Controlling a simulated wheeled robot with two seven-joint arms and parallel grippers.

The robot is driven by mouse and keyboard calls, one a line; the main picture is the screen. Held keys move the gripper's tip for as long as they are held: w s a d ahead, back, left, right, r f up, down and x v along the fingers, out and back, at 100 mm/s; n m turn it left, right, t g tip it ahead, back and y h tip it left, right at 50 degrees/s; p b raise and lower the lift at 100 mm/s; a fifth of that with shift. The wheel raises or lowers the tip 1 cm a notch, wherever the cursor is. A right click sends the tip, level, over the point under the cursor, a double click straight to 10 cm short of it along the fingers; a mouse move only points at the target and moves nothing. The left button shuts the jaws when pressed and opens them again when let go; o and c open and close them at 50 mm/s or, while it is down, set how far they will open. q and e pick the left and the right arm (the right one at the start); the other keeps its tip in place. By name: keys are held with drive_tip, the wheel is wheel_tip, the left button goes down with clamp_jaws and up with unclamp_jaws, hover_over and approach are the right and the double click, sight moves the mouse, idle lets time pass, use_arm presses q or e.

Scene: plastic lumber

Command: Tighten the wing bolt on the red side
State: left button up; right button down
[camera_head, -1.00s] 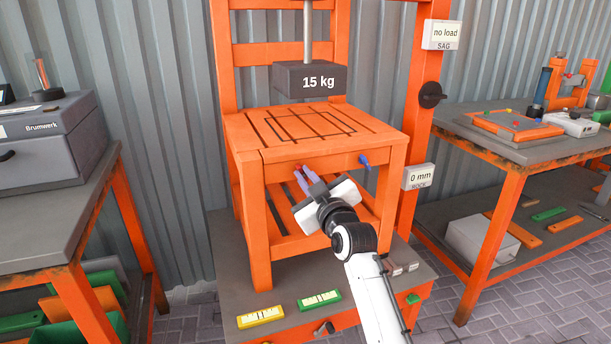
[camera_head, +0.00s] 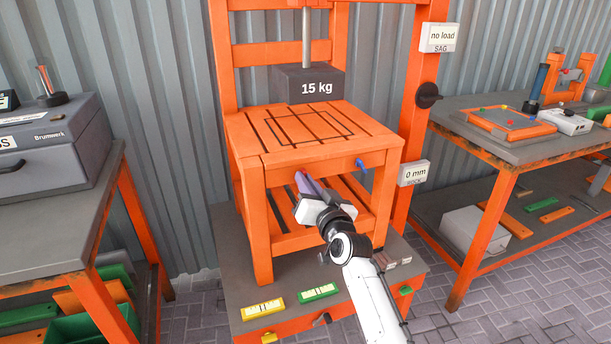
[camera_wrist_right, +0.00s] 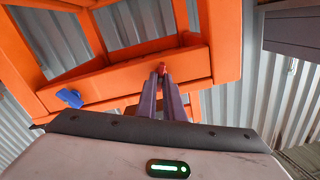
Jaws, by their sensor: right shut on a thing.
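The orange stool-like frame (camera_head: 335,165) stands on the grey platform under the hanging weight. The red wing bolt (camera_wrist_right: 162,67) is on its front rail, mostly hidden between the fingertips of my right gripper (camera_wrist_right: 163,75). In the head view, my right gripper (camera_head: 299,177) reaches up to the left part of that rail with its fingers together on the red wing bolt. The blue wing bolt (camera_head: 361,164) sticks out at the right end of the same rail, apart from the gripper. It also shows in the wrist view (camera_wrist_right: 70,97). My left gripper is not in view.
The 15 kg weight (camera_head: 310,86) hangs above the seat. Signs reading "no load" (camera_head: 439,37) and "0 mm" (camera_head: 414,173) are on the right post. Yellow (camera_head: 262,309) and green (camera_head: 318,292) gauges lie on the platform. Workbenches stand on both sides.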

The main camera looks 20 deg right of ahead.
use_arm(q)
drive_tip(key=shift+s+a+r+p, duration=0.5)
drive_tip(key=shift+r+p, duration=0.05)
drive_tip(key=shift+p, duration=0.6)
use_arm(e)
drive_tip(key=shift+d+f+m, duration=0.1)
drive_tip(key=shift+d+m, duration=0.05)
drive_tip(key=shift+m, duration=6.05)
drive_tip(key=c, duration=1.9)
unclamp_jaws()
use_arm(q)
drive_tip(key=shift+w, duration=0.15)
use_arm(e)
drive_tip(key=shift+o, duration=0.2)
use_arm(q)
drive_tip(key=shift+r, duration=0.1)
use_arm(e)
drive_tip(key=shift+f, duration=0.1)
